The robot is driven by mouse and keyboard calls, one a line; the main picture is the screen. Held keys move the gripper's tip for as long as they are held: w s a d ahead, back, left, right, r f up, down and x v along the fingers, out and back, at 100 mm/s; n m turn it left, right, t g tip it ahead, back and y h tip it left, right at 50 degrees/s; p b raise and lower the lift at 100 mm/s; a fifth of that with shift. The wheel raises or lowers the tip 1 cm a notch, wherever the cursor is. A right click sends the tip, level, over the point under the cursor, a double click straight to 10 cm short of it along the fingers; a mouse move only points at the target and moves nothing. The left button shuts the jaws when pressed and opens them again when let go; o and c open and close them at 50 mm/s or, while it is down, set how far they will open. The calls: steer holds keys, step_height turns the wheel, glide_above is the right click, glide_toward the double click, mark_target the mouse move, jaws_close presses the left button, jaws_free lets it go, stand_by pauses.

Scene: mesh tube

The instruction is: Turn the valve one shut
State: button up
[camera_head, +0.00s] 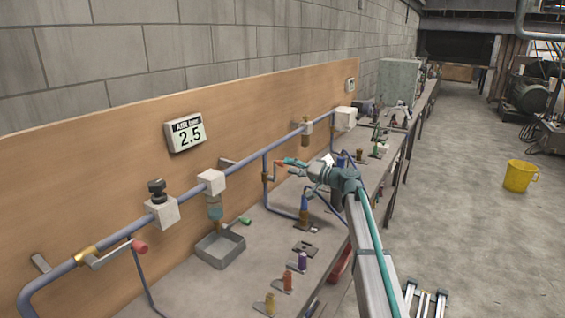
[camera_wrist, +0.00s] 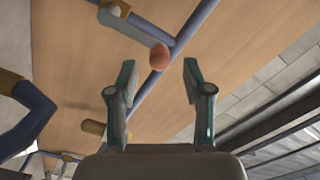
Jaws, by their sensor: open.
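A lever valve with an orange-tipped handle (camera_head: 280,165) sits on a blue branch pipe by the wooden board. In the wrist view its orange tip (camera_wrist: 160,57) appears between my fingertips, with the grey lever (camera_wrist: 125,23) running up-left to a brass body (camera_wrist: 113,9). My gripper (camera_head: 291,167) is open and empty, pointing at this handle; it also shows in the wrist view (camera_wrist: 159,68). I cannot tell whether the fingers straddle the tip or stop short. A red-tipped lever valve (camera_head: 139,247) is at the near left. No valve number is readable.
A gauge (camera_head: 186,134) reads 2.5 on the board (camera_head: 250,105). The bench (camera_head: 255,270) holds a grey tray (camera_head: 220,249) and several coloured small parts. A blue pipe (camera_head: 100,250) runs along the board. A yellow bucket (camera_head: 519,176) stands on the floor.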

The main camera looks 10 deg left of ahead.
mark_target(282, 164)
steer(key=shift+p+x, duration=0.5)
steer(key=shift+x, duration=1.75)
jaws_close()
